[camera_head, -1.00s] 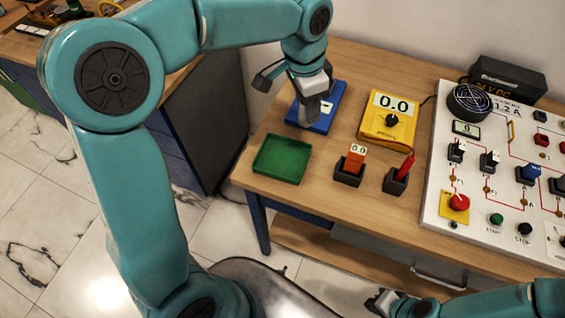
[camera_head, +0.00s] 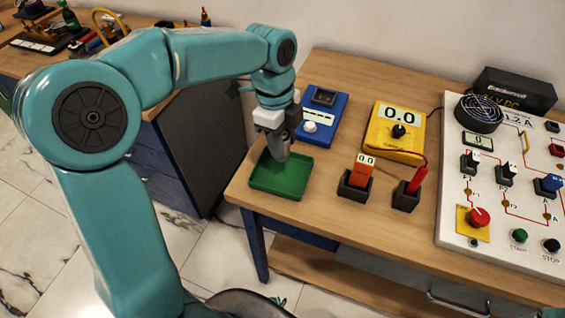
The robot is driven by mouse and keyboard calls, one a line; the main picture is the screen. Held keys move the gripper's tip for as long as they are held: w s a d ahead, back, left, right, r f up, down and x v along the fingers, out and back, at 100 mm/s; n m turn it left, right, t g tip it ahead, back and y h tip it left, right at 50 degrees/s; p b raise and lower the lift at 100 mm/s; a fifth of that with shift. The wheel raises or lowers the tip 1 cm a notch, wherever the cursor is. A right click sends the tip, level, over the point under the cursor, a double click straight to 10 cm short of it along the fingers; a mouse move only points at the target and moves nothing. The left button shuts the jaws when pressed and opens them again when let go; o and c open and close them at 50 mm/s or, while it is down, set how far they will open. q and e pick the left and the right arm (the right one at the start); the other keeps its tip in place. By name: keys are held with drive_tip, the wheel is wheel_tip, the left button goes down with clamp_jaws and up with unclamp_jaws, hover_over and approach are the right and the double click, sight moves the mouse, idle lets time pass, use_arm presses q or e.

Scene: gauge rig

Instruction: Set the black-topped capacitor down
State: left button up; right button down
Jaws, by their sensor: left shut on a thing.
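My left gripper (camera_head: 277,146) comes in from the left and points down over the green tray (camera_head: 262,187). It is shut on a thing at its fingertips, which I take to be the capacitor. The grey jaws hide most of it, and I cannot make out a black top. The lower end shows against the tray's inside near its back wall. I cannot tell whether it touches the tray floor. My right gripper is out of view.
Behind the tray stands a blue meter (camera_head: 325,110) with a white knob. A yellow meter (camera_head: 394,132), an orange tester in a black holder (camera_head: 355,188) and a red probe in a holder (camera_head: 406,196) are to the right. A white panel (camera_head: 455,210) fills the far right.

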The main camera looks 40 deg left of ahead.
use_arm(q)
wheel_tip(320, 180, down, 7)
drive_tip(key=shift+r, duration=0.1)
drive_tip(key=shift+w, duration=0.15)
drive_tip(key=shift+f+b, duration=0.2)
drive_tip(key=shift+b, duration=0.15)
drive_tip(key=shift+f, duration=0.15)
drive_tip(key=o, duration=1)
drive_tip(key=shift+o, duration=0.2)
